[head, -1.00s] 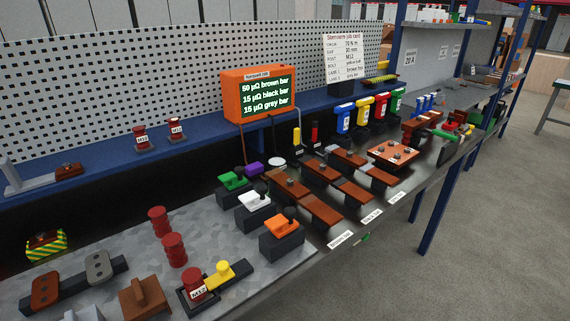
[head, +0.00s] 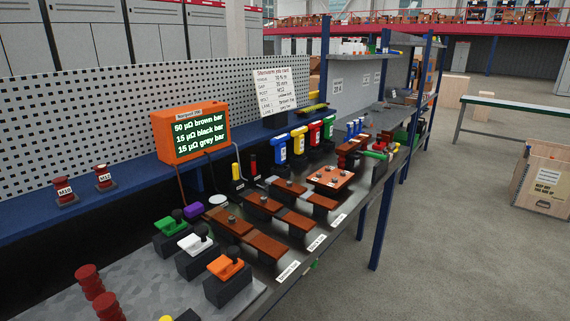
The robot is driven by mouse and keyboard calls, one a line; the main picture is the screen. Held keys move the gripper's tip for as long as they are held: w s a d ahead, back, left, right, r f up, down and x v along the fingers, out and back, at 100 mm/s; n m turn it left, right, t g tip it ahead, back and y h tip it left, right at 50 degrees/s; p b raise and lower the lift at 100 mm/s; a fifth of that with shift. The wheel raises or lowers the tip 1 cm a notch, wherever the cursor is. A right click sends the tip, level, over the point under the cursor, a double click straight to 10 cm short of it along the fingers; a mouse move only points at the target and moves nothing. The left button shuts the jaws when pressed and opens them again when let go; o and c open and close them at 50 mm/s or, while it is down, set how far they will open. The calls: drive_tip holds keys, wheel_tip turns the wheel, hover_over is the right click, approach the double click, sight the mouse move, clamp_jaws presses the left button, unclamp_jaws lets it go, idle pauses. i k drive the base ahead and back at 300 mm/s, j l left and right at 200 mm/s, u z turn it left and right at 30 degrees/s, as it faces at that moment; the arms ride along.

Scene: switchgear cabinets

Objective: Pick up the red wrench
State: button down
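I cannot make out a clear wrench shape at this distance. A red upright piece (head: 315,134) stands in a row between a yellow one (head: 298,143) and a green one (head: 328,128), with a blue one (head: 281,151) at the row's left end. Small red and green tool-like things (head: 375,154) lie farther right on the bench, too small to tell apart. My gripper is not in view.
The long bench carries brown bars (head: 262,206) and black blocks with green, white and orange tops. An orange display box (head: 180,146) stands on the blue shelf. Blue posts (head: 376,228) edge the bench. Grey floor (head: 450,240) at right is open.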

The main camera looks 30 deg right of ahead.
sight(315, 128)
drive_tip(key=i+l+z, duration=0.4)
drive_tip(key=i+l, duration=0.8)
